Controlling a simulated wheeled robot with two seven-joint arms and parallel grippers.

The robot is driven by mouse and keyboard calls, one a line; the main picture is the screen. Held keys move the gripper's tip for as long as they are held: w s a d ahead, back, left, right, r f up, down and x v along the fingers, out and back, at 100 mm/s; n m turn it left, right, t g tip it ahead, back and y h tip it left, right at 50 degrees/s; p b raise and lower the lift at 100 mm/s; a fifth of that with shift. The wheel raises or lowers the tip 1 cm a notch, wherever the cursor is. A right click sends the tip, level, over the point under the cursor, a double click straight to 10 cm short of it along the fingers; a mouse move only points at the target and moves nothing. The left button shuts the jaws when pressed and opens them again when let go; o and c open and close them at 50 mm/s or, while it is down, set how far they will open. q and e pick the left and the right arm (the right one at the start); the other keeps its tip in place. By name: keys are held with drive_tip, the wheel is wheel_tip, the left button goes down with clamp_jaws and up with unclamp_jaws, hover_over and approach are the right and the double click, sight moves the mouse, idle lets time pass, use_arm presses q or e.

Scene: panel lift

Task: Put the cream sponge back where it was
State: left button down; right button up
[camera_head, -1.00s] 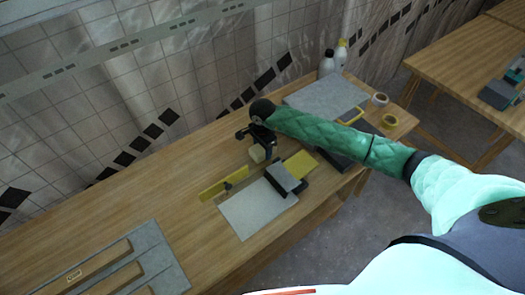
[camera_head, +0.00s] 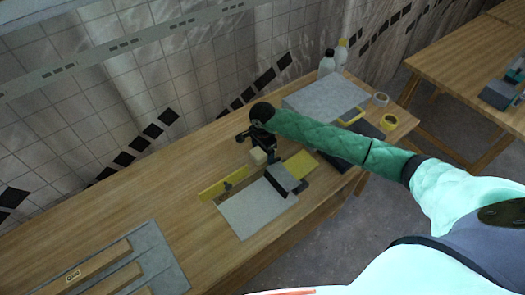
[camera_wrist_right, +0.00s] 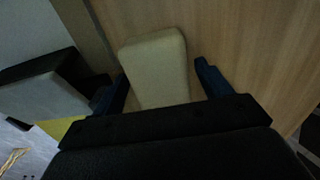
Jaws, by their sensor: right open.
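The cream sponge (camera_head: 258,156) stands on the wooden workbench, just below my right gripper (camera_head: 250,143) in the head view. In the right wrist view the sponge (camera_wrist_right: 155,68) lies between the two dark fingers of my right gripper (camera_wrist_right: 160,85). The fingers are apart, and a gap shows between the sponge and the right-hand finger; the left-hand finger is close to it. Whether the sponge touches the bench is hard to tell. My left gripper is not in view.
A grey block (camera_head: 283,176) and a grey sheet (camera_head: 255,210) with yellow strips (camera_head: 222,184) are close by. A large grey slab (camera_head: 325,97), tape rolls (camera_head: 389,122) and bottles (camera_head: 327,62) stand at the right end. A grey tray (camera_head: 165,262) is lower left; bench between is clear.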

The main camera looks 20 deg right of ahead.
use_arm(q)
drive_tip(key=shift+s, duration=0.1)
use_arm(e)
drive_tip(key=shift+r+p, duration=0.3)
drive_tip(key=shift+r, duration=0.15)
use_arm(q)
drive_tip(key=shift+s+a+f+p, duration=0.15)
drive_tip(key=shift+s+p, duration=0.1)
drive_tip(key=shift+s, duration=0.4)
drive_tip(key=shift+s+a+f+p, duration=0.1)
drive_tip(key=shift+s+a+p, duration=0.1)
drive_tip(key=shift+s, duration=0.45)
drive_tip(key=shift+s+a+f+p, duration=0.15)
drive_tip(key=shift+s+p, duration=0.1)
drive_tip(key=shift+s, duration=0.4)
use_arm(e)
wheel_tip(320, 180, up, 11)
drive_tip(key=shift+r, duration=0.2)
